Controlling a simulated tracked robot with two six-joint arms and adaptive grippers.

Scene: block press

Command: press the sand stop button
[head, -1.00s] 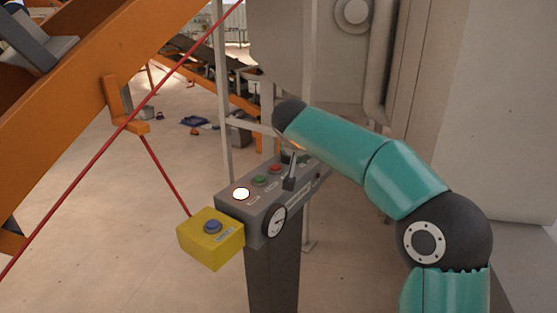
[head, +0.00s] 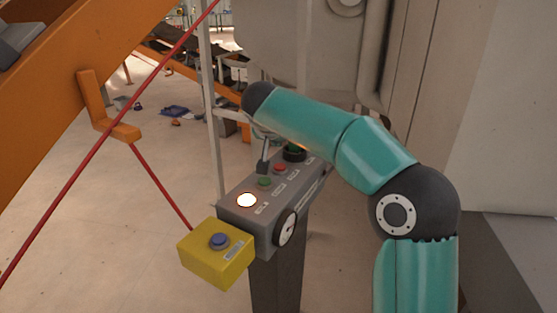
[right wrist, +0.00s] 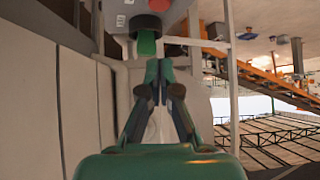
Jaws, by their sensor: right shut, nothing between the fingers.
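The grey control panel (head: 310,185) stands on a post and carries a row of controls: a lit white button (head: 246,200), a small green button (head: 265,181), a red button (head: 280,168) and a green control with a black collar (head: 295,152). Their labels are too small to read, so I cannot tell which is sand stop. My right gripper (head: 263,167) is shut and empty, pointing down over the panel near the green and red buttons; contact is unclear. In the right wrist view, the shut fingers (right wrist: 158,66) show below a green control (right wrist: 146,42). My left gripper is not in view.
A yellow box (head: 215,262) with a blue button (head: 219,241) adjoins the panel's near left end. A red cord (head: 160,178) runs to it past an orange beam (head: 60,130). A pale upright post (head: 207,100) stands behind the panel.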

